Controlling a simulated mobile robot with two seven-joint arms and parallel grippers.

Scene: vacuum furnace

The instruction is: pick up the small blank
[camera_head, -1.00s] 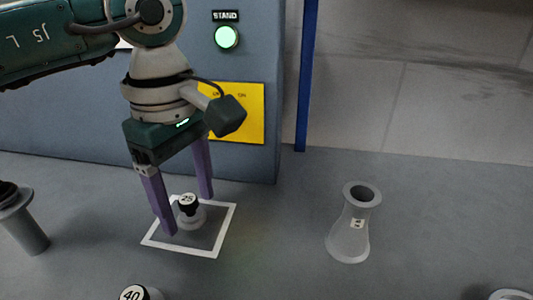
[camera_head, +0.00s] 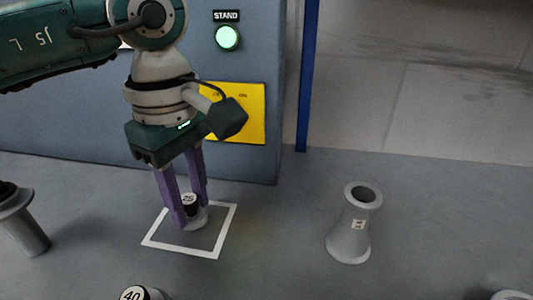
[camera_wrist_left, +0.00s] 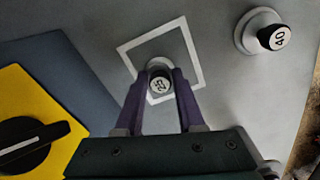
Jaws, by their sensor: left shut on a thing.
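The small blank (camera_head: 190,200) has a black knob with a white top marked 25 and a grey base. It stands upright inside a white square outline (camera_head: 228,222) on the grey surface. My left gripper (camera_head: 192,218) comes down from above, with its purple fingers shut on the blank's knob. In the left wrist view the blank (camera_wrist_left: 159,84) sits between the two fingertips (camera_wrist_left: 160,78). The fingers partly hide its base. My right gripper is not in view.
A piece marked 40 (camera_head: 136,294) stands at the front; it also shows in the wrist view (camera_wrist_left: 262,32). A flared grey stand (camera_head: 350,235) is to the right, and a flanged post (camera_head: 28,232) to the left. Behind is a cabinet with a yellow panel (camera_head: 250,112).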

